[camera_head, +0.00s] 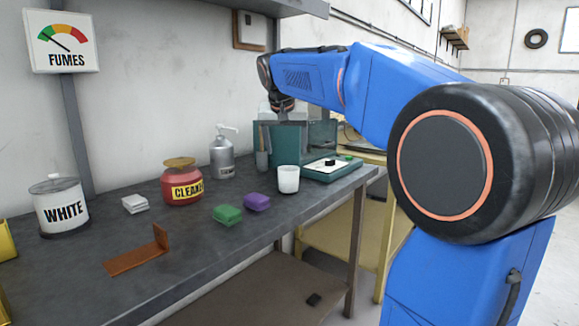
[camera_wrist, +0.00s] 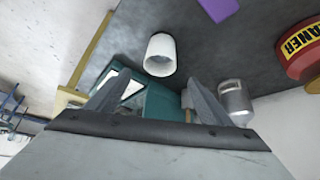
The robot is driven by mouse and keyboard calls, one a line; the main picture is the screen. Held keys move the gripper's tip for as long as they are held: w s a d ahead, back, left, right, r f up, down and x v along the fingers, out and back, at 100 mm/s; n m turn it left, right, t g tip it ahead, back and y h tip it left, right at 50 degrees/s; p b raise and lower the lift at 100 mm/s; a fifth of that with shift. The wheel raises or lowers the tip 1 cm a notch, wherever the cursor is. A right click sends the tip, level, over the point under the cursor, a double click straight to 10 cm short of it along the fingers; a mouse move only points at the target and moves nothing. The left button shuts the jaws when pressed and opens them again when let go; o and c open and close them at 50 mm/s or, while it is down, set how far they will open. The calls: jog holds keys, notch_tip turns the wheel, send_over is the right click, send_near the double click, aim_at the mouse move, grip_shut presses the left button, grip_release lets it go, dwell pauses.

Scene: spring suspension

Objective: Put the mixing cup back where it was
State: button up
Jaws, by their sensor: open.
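The white mixing cup (camera_head: 288,179) stands upright on the dark bench, in front of the teal machine (camera_head: 330,168) and near the bench's right end. In the wrist view the cup (camera_wrist: 161,50) shows beyond my fingertips, apart from them, with its open mouth visible. My gripper (camera_wrist: 155,95) is open, with nothing between its two grey fingers. In the head view my arm reaches over the teal machine, and the gripper's fingers are hard to make out there. The teal machine also shows behind the fingers in the wrist view (camera_wrist: 158,103).
A purple block (camera_head: 257,202) and a green block (camera_head: 228,215) lie left of the cup. A red CLEANER pot (camera_head: 182,188), a grey pump bottle (camera_head: 223,157), a WHITE tin (camera_head: 61,208) and a brown angled bracket (camera_head: 140,258) stand farther left.

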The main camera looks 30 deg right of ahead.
jog(key=s+a+f+n+y, duration=0.1)
jog(key=s+a+f+n, duration=0.1)
jog(key=s+a+f, duration=0.3)
jog(key=s+a+f+n+y, duration=0.1)
jog(key=s+a+f, duration=0.3)
jog(key=s+f, duration=1)
jog(key=s+a+f+n+y, duration=0.2)
jog(key=s+a+f+n, duration=0.2)
jog(key=s+f, duration=0.6)
jog(key=s+a, duration=0.1)
jog(key=s, duration=0.4)
jog(key=shift+s+a+f, duration=0.2)
jog(key=shift+s+a, duration=0.1)
jog(key=shift+a, duration=0.05)
jog(key=shift+d, duration=0.1)
